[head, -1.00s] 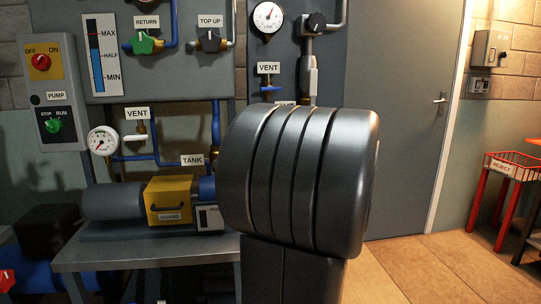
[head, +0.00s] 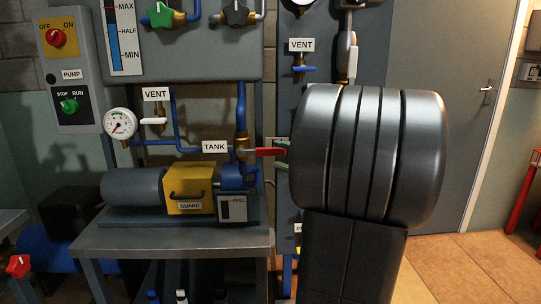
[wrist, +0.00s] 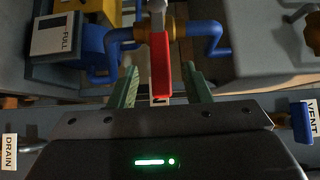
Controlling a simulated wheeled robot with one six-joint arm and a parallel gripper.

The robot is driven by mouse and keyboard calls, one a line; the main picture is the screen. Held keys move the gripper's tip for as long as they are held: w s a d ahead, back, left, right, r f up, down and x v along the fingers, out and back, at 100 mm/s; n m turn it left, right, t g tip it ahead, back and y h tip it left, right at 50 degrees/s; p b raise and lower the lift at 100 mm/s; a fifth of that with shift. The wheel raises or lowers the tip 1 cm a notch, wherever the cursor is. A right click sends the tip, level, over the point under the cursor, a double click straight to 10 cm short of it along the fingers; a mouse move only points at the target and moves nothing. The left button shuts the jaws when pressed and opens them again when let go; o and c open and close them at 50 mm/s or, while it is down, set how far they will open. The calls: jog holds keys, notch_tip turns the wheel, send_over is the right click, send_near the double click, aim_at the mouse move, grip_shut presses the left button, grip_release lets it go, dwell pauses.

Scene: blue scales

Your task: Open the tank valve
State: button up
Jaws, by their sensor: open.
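The tank valve has a red lever handle (head: 265,152), which sticks out to the right beside the TANK label (head: 215,147) on a blue pipe. In the wrist view the red handle (wrist: 160,70) points toward me from a brass body on the blue pipe. My gripper (wrist: 161,76) has two green fingers, open and spread to either side of the handle's near end. Gaps show on both sides. In the head view my dark arm hides most of the gripper; only a bit of green shows near the handle's end.
A yellow pump guard (head: 190,187) and a FULL gauge box (head: 233,208) sit on the grey bench (head: 170,240) below the valve. A white-handled vent valve (head: 153,121) is to the left. A blue-handled vent valve (head: 304,69) is above right.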

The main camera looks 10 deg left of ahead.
aim_at(273, 152)
jog(key=shift+x, duration=2.3)
grip_shut()
